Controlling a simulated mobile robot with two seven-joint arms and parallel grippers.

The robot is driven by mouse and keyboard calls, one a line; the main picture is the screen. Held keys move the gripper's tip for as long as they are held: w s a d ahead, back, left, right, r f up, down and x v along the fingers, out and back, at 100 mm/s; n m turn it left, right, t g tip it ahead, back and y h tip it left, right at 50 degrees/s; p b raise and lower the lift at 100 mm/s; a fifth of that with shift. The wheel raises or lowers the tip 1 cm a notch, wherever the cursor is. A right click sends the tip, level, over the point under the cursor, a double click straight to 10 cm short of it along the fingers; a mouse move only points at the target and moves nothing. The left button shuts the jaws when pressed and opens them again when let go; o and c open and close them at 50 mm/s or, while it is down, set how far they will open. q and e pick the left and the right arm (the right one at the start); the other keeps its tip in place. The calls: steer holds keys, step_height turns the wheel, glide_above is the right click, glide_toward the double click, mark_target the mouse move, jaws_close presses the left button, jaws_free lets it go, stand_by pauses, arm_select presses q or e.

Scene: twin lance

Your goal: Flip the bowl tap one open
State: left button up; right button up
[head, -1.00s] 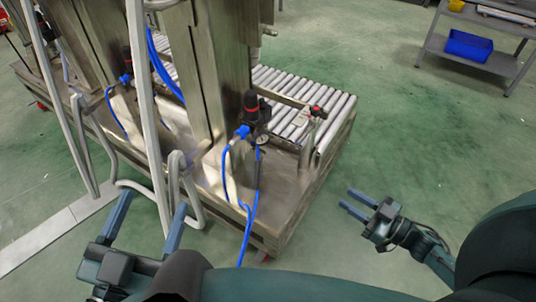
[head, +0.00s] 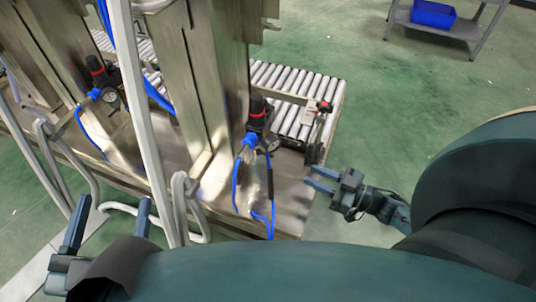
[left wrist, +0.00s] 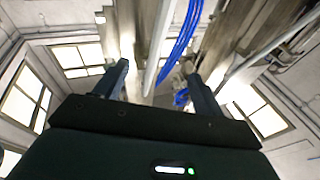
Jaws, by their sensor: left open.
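Two black air units with red bands, blue fittings and round gauges are on the steel frame in the head view. The nearer one (head: 257,118) is right of centre and the farther one (head: 98,75) is at upper left. Which bowl or tap is meant is too small to tell. My left gripper (head: 113,203) is open and empty at lower left, its fingers pointing up the picture, apart from both units. It also shows in the left wrist view (left wrist: 155,65), fingers spread. My right gripper (head: 309,177) is open and empty, right of the nearer unit by the frame's edge.
Bent grey tubes (head: 183,205) and a tall pale post (head: 140,110) stand between my left gripper and the units. Blue hoses (head: 237,185) hang below. A roller conveyor (head: 295,85) lies behind. The green floor (head: 400,110) at right is clear up to a shelf with a blue bin (head: 433,14).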

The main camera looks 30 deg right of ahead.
mark_target(269, 156)
steer(key=b+x, duration=0.3)
steer(key=x, duration=0.7)
steer(key=shift+w+a, duration=0.25)
steer(key=shift+w, duration=0.1)
arm_select(q)
steer(key=shift+w+r+m+t+h, duration=0.2)
steer(key=shift+r+m+t+h, duration=0.15)
steer(key=shift+r+h, duration=0.25)
steer(key=shift+w+r+m+t+h, duration=0.15)
steer(key=shift+r+m+t+h, duration=0.2)
steer(key=shift+r, duration=0.3)
arm_select(e)
steer(key=shift+x, duration=0.75)
jaws_close()
